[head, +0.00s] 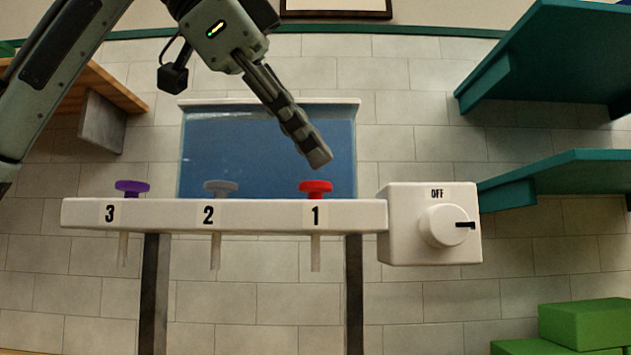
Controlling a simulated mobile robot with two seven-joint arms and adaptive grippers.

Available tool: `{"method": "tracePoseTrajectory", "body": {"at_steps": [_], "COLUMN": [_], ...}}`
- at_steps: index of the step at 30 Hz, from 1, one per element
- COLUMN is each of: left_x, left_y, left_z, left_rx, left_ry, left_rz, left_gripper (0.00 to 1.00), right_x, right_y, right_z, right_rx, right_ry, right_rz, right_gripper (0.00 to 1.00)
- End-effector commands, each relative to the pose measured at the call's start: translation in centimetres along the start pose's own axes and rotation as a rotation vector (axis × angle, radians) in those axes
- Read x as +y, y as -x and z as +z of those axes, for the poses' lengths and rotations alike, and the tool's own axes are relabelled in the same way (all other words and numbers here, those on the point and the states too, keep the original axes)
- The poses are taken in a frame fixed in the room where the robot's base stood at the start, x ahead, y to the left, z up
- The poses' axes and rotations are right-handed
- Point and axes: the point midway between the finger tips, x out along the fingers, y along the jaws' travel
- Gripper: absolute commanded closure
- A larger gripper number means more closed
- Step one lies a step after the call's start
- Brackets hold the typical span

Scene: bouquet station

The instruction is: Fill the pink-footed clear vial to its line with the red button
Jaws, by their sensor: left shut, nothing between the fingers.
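The red button (316,187) sits on top of the white dispenser bar (262,214) above the label 1. A clear spout (316,253) hangs below it. My left gripper (319,157) is shut and empty, with its fingertips pointing down just above the red button; a small gap shows between them. The pink-footed vial is not in view. My right gripper is not in view.
A purple button (132,187) and a grey button (220,187) stand at labels 3 and 2. A white box with a dial (445,226) marked OFF adjoins the bar's right end. Teal shelves (550,60) are at the right. Green boxes (585,325) are low right.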

Motion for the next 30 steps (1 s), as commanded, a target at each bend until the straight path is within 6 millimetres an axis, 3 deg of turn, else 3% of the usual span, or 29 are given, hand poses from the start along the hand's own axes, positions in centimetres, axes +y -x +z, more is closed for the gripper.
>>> {"method": "tracePoseTrajectory", "body": {"at_steps": [30], "left_x": [0.60], "left_y": [-0.84], "left_z": [0.62], "left_rx": [0.000], "left_ry": [0.000], "left_rz": [0.000], "left_gripper": [1.00], "right_x": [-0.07], "right_y": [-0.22], "right_z": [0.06], "right_rx": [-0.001], "right_ry": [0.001], "right_rz": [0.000], "right_gripper": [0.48]}}
